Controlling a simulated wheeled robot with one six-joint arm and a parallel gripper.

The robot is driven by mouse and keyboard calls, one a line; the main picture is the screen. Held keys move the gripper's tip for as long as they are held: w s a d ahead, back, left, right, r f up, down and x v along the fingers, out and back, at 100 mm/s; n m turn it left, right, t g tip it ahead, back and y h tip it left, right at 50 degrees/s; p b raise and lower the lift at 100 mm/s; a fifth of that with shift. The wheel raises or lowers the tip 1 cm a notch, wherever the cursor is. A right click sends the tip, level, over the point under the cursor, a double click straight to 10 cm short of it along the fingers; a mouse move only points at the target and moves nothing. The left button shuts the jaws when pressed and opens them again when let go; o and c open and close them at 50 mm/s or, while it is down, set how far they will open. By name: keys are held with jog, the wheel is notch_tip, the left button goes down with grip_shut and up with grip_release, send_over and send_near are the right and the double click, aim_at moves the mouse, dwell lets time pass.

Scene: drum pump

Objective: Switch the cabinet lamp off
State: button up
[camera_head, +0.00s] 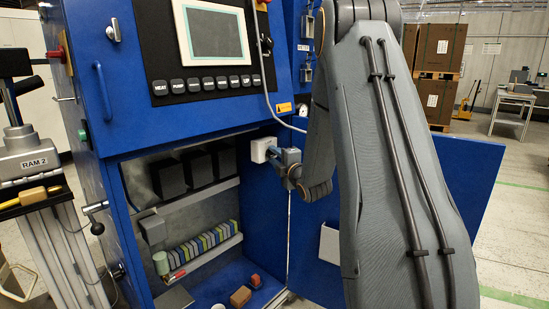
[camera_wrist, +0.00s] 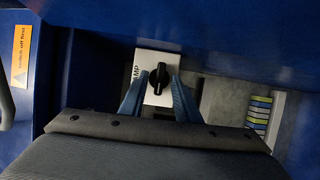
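The lamp switch is a black rotary knob (camera_wrist: 158,78) on a white plate (camera_wrist: 148,62) marked with letters that read "AMP", partly cut off. In the wrist view the knob's bar lies roughly along the picture's vertical. My gripper (camera_wrist: 157,84) is open, with one blue finger on each side of the knob and a gap visible on both sides. Whether the fingers reach around the knob or stop short of it I cannot tell. In the head view my gripper (camera_head: 277,157) is at the white switch box (camera_head: 260,149), and the knob is hidden there.
The blue cabinet (camera_head: 120,100) stands open, with a row of coloured terminals (camera_head: 200,249) and black boxes inside. Its open blue door (camera_head: 470,175) is behind my arm. A control panel (camera_head: 213,40) is above. A yellow warning label (camera_wrist: 20,56) is left of the switch.

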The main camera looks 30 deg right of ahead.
jog(key=s, duration=0.8)
jog(key=shift+a, duration=0.15)
dwell(0.5)
